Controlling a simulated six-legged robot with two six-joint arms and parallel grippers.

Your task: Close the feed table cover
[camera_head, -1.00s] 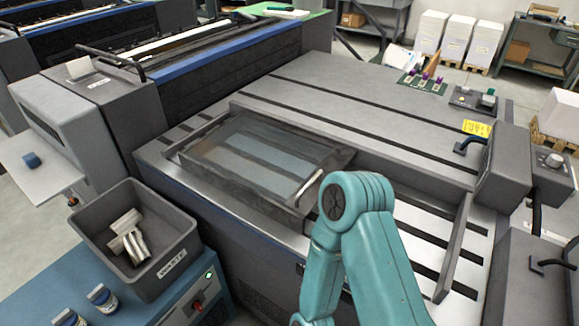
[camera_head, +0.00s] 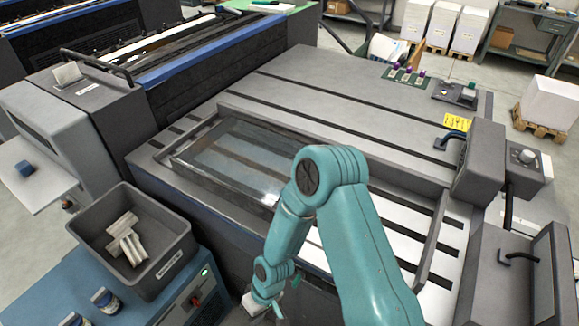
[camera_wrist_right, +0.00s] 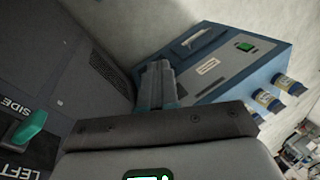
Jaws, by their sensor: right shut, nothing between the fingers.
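The feed table cover (camera_head: 225,162) is a clear pane in a dark frame on the grey feed table (camera_head: 330,88). It looks low and nearly level with the table top; my right arm hides its right end and its handle. My right arm reaches across the table's front edge and bends down in front of the machine. My right gripper shows in the wrist view (camera_wrist_right: 157,82), shut and empty, away from the cover and pointing toward the blue cabinet. My left gripper is not in view.
A grey bin (camera_head: 130,240) with metal pieces stands on the blue cabinet (camera_head: 185,300) at the left front. Small jars (camera_head: 105,300) stand beside it. A side guide bar (camera_head: 440,235) lies on the table's right. A green lever (camera_wrist_right: 28,124) shows in the wrist view.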

